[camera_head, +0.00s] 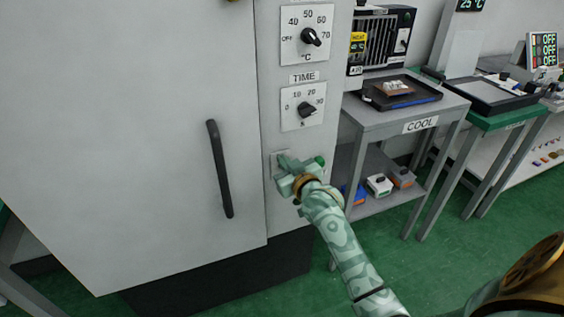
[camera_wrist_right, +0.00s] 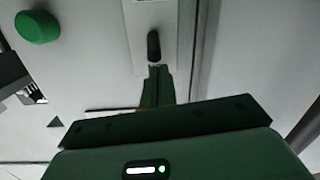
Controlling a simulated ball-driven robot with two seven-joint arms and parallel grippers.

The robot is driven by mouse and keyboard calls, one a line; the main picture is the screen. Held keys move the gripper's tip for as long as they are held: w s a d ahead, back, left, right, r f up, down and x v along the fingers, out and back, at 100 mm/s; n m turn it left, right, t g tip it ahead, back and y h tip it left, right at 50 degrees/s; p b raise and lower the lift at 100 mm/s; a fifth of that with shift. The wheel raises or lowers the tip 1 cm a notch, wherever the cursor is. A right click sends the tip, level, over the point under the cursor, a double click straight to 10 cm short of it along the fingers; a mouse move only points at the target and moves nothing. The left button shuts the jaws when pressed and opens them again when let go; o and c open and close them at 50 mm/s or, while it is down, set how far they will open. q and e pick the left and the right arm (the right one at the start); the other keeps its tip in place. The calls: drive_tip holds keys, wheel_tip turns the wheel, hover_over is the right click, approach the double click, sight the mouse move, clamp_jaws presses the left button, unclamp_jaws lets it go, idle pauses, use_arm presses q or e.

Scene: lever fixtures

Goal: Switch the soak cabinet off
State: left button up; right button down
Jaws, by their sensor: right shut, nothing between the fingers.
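The soak cabinet (camera_head: 150,120) is the large pale cabinet at the left of the head view. Its panel carries a temperature dial (camera_head: 311,37) and a TIME dial (camera_head: 306,109). Below them is a small plate, mostly hidden by my right gripper (camera_head: 284,166). In the right wrist view a black lever (camera_wrist_right: 153,45) stands on a pale plate (camera_wrist_right: 138,14). My right gripper's fingers (camera_wrist_right: 157,82) are shut and empty, with their tips at the lever's lower end; I cannot tell whether they touch it. A green round button (camera_wrist_right: 38,27) is beside the plate. My left gripper is not in view.
The cabinet door has a black vertical handle (camera_head: 220,169) left of the panel. A grey COOL table (camera_head: 420,125) with a dark tray (camera_head: 402,94) stands close on the right. Green floor (camera_head: 455,265) lies open in front.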

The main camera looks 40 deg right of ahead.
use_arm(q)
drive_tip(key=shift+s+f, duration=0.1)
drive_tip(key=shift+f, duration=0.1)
use_arm(e)
drive_tip(key=shift+s+f, duration=0.2)
drive_tip(key=shift+f, duration=0.15)
